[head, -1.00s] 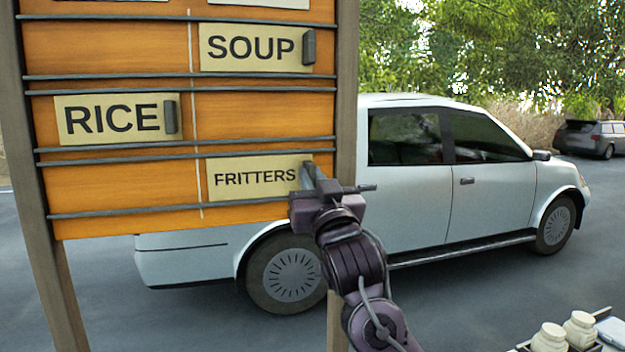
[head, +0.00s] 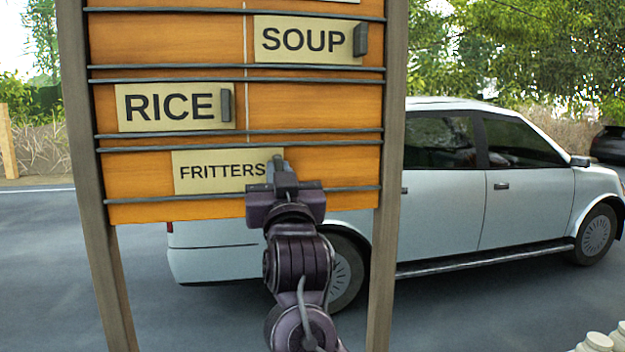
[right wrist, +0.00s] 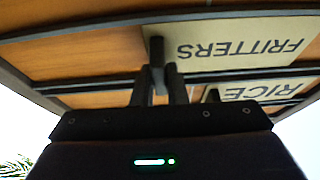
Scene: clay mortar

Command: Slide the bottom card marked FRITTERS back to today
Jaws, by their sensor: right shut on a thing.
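The FRITTERS card (head: 205,172) is a beige plate in the bottom row of the orange board (head: 140,213). It lies across the thin pale vertical line, with more of it on the left side. My right gripper (head: 281,168) is shut on the dark handle at the card's right end and covers part of that end. In the right wrist view the card (right wrist: 225,42) appears upside down, with its handle (right wrist: 156,48) at the fingertips. My left gripper is not in view.
The RICE card (head: 168,106) sits left of the line one row up. The SOUP card (head: 303,39) sits right of it above. Dark rails (head: 330,137) separate the rows. Wooden posts (head: 391,120) flank the board. A silver car (head: 490,215) stands behind.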

